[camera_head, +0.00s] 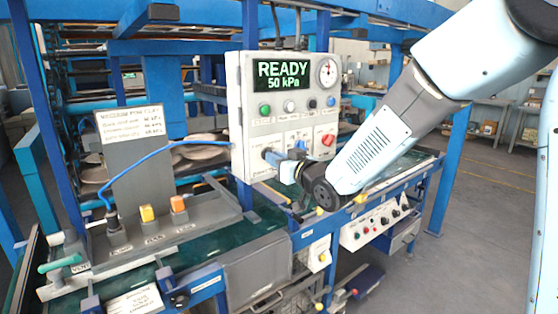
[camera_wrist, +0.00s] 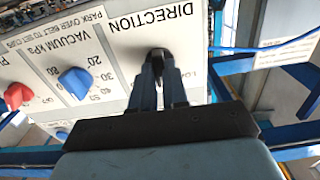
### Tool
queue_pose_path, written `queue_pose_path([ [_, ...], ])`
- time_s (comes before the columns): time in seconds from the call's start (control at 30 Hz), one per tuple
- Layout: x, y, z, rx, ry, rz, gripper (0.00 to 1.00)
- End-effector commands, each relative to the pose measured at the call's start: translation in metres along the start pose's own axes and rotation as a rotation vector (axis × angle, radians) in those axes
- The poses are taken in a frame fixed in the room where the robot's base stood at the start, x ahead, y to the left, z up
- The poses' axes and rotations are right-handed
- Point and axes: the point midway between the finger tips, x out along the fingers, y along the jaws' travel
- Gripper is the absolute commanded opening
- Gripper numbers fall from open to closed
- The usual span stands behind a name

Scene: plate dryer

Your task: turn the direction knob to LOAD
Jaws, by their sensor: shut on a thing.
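The direction knob (camera_wrist: 157,56) is a dark knob on the control panel, under the word DIRECTION. My gripper (camera_wrist: 161,78) is shut on it, with one finger on each side. The fingers hide most of the knob, so I cannot tell which way it points. The end of the word LOAD shows partly beside the right finger. In the head view my gripper (camera_head: 282,164) reaches the lower left of the grey control box (camera_head: 238,110) from the right. The box's screen (camera_head: 283,75) reads READY, 50 kPa.
Beside the direction knob are a blue vacuum knob (camera_wrist: 76,82) and a red knob (camera_wrist: 18,95). A blue hose (camera_head: 150,157) runs to the box's left side. A blue frame (camera_head: 250,25) surrounds the machine. Open floor (camera_head: 480,215) lies to the right.

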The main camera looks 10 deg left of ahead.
Motion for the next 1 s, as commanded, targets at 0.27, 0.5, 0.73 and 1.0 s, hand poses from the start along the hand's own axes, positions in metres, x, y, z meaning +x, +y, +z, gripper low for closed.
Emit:
queue_pose_path([
  [0.27, 0.0005, -0.0002, 0.0015, -0.261, -0.004, -0.001, 0.00],
  [0.5, 0.0007, -0.0010, 0.0015, -0.482, -0.003, -0.003, 0.00],
  [0.73, 0.0007, -0.0012, 0.0015, -0.654, -0.003, -0.004, 0.00],
  [1.0, 0.0007, -0.0014, 0.0015, -0.780, -0.002, -0.004, 0.00],
])
